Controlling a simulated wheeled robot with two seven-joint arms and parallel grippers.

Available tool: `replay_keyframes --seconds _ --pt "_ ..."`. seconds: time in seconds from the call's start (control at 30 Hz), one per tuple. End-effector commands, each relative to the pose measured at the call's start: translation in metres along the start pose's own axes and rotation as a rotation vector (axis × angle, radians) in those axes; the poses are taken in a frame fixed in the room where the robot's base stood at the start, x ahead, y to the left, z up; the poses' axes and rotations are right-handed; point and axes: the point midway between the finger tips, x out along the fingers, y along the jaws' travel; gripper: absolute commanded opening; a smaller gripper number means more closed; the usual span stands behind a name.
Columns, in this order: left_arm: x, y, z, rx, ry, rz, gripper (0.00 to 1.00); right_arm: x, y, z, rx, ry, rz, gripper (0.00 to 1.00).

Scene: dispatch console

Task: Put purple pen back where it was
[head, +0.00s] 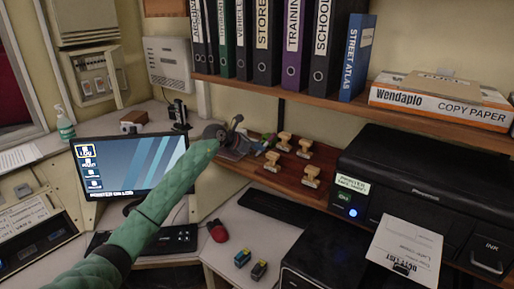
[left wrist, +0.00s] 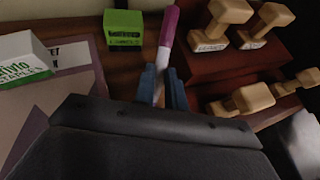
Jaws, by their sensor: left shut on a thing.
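The purple pen (left wrist: 169,28) shows in the left wrist view, its purple end pointing away at the top and a pale part lying between my fingers. My left gripper (left wrist: 163,88) has blue fingers and is shut on the pen, over the brown wooden shelf. In the head view my green-sleeved left arm reaches across to the shelf; the gripper there is small and the pen is hard to make out. Whether the pen touches the shelf I cannot tell. My right gripper is not in view.
A green block (left wrist: 123,30) is left of the pen, and a white and green staples box (left wrist: 24,58) farther left. Binders (head: 267,45) stand above.

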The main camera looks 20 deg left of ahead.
Motion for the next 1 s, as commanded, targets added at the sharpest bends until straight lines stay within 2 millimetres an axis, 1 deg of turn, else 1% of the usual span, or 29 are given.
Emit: replay_keyframes --seconds 0.1,0.23,0.47,0.7,0.73,0.83,1.0 --pt "0.003 0.0 -0.007 -0.001 0.002 0.0 0.0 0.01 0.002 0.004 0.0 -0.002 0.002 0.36" --pt "0.004 0.001 -0.01 0.0 0.001 0.001 0.0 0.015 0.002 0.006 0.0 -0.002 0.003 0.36" --pt "0.005 0.001 -0.01 0.0 0.001 0.001 0.0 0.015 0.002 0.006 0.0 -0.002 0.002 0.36" --pt "0.005 0.0 -0.012 0.0 0.001 0.001 0.0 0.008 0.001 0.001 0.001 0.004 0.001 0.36" --pt "0.005 0.0 -0.012 0.0 0.0 0.001 0.15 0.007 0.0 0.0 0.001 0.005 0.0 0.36" --pt "0.005 0.0 -0.011 0.0 0.0 0.001 0.34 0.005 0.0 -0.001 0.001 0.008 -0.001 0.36" --pt "0.005 0.0 -0.011 0.0 0.0 0.001 0.35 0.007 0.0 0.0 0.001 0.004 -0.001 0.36"
